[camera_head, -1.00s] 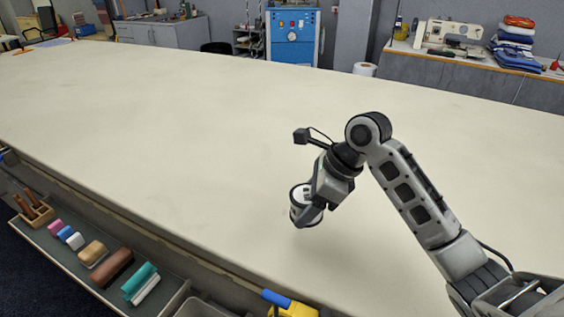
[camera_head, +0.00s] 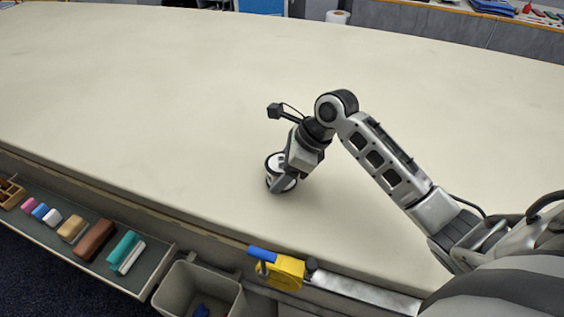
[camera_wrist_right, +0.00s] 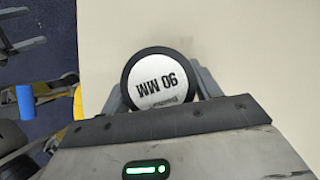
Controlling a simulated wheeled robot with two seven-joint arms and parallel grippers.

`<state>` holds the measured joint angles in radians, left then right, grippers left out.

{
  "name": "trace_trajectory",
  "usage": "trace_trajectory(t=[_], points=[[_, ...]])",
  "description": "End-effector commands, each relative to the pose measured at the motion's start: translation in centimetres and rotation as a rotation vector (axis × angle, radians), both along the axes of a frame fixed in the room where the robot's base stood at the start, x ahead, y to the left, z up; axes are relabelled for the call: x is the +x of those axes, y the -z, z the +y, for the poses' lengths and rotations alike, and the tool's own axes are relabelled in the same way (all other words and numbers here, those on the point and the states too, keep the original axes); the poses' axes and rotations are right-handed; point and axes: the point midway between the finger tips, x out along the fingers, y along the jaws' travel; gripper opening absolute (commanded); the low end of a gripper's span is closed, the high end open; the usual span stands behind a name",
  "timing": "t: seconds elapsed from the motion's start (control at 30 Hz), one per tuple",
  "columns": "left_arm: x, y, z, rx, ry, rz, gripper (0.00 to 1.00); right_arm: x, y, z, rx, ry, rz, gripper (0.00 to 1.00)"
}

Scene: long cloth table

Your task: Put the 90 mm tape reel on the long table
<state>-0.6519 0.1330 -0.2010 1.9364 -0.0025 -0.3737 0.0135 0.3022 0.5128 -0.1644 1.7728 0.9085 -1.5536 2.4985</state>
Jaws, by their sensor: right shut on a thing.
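The 90 mm tape reel (camera_wrist_right: 160,80) is a round black-rimmed reel with a white face, lettered "90 MM" upside down in the right wrist view. In the head view the reel (camera_head: 272,172) shows partly behind my fingers, over the long table (camera_head: 150,100). My right gripper (camera_head: 284,180) is shut on it, with one finger on each side. I cannot tell whether the reel touches the cloth. The left gripper is not in view.
A yellow tool with a blue handle (camera_head: 284,272) sits at the table's front edge. A grey bin (camera_head: 195,290) and a tray of coloured blocks (camera_head: 95,240) are below that edge. The tabletop around the reel is clear.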

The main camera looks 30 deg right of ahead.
Motion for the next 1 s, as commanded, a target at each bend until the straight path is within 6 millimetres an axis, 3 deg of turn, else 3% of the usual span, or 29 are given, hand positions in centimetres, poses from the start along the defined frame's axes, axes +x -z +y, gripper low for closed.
trace_trajectory(t=[1.0], points=[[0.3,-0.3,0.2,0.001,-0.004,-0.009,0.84,0.0,1.2,0.0,0.001,-0.001,-0.002,0.36]])
